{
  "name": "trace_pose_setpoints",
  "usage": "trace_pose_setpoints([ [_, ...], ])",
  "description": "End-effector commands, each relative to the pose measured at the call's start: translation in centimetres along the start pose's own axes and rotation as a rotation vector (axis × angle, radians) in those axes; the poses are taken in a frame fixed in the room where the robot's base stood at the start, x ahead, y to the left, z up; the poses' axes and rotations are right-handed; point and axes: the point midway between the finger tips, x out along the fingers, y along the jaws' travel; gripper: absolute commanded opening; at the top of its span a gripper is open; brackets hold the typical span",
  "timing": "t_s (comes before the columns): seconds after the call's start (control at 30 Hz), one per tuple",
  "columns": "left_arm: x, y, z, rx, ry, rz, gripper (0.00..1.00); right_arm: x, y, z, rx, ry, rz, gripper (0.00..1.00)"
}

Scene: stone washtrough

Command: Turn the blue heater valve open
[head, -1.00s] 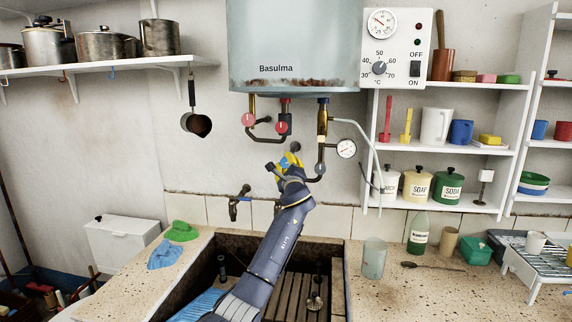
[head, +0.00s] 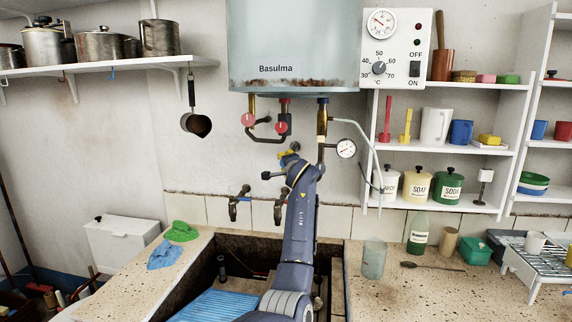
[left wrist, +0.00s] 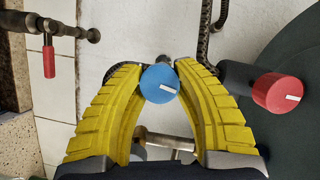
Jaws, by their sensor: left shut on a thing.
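The blue heater valve (left wrist: 158,85) is a round knob with a short white mark, which lies nearly level and points right in the left wrist view. The yellow fingers of my left gripper (left wrist: 160,72) are shut on it, one at each side. In the head view, my left gripper (head: 287,158) is below the heater (head: 295,50), in front of the pipes, and the arm mostly hides the blue valve. My right gripper is not in view.
Two red knobs (head: 248,119) hang under the heater, close to the gripper. A red knob (left wrist: 280,92) is right of the fingers in the wrist view. A gauge (head: 346,148) and thin pipe are to the right. Wall taps (head: 238,203) are below, above the stone trough (head: 200,285).

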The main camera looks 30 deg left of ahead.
Motion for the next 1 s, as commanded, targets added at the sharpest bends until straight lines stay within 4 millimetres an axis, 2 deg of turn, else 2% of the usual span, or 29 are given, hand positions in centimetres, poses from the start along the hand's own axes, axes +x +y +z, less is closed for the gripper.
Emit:
trace_pose_setpoints([
  [0.4,0.04,-0.11,0.07,-0.171,-0.001,0.069,0.01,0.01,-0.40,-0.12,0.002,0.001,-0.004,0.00],
  [1.0,0.06,-0.10,0.13,-0.197,-0.002,0.080,0.01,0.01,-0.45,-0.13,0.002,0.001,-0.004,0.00],
])
